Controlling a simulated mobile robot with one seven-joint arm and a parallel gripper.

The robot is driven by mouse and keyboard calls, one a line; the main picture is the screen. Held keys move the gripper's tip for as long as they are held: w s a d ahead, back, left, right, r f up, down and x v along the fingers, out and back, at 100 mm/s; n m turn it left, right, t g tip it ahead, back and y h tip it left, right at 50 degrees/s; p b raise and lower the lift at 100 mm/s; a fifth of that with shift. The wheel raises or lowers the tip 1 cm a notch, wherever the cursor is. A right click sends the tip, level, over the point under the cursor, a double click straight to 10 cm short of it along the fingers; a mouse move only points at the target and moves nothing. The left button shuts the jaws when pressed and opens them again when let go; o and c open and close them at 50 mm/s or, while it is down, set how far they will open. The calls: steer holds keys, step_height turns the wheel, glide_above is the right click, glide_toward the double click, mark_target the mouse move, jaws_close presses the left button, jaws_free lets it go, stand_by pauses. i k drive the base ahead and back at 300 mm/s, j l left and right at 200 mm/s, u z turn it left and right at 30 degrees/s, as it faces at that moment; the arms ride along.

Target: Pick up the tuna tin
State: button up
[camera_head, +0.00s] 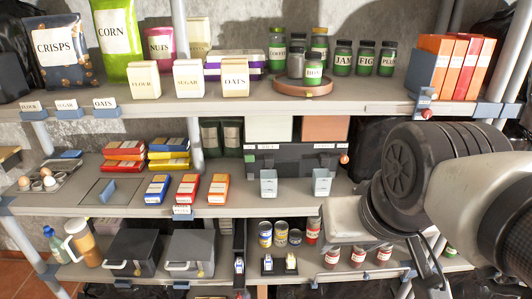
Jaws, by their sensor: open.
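Several small tins stand on the lower shelf, right of the dark upright divider. One has a blue and yellow label (265,235), a blue-banded tin (281,234) is beside it, and a shorter tin (295,237) is at their right. Their labels are too small to read, so I cannot tell which is the tuna tin. My gripper (432,268) shows only in part as dark pieces below my arm at the lower right. It is open, well right of the tins and apart from them. My arm hides much of that side.
Red-lidded jars (332,258) stand right of the tins, near the front edge. Two grey boxes with handles (193,254) stand to the left. The middle shelf (245,201) overhangs the tins and holds cartons and two small grey containers (321,182).

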mark_target(268, 258)
steer(key=i+l+u, duration=0.2)
steer(key=u, duration=0.15)
steer(key=i+l+u, duration=0.15)
steer(key=l+u, duration=0.15)
steer(key=l, duration=0.15)
steer(key=i+l+u, duration=0.15)
steer(key=l+u, duration=0.2)
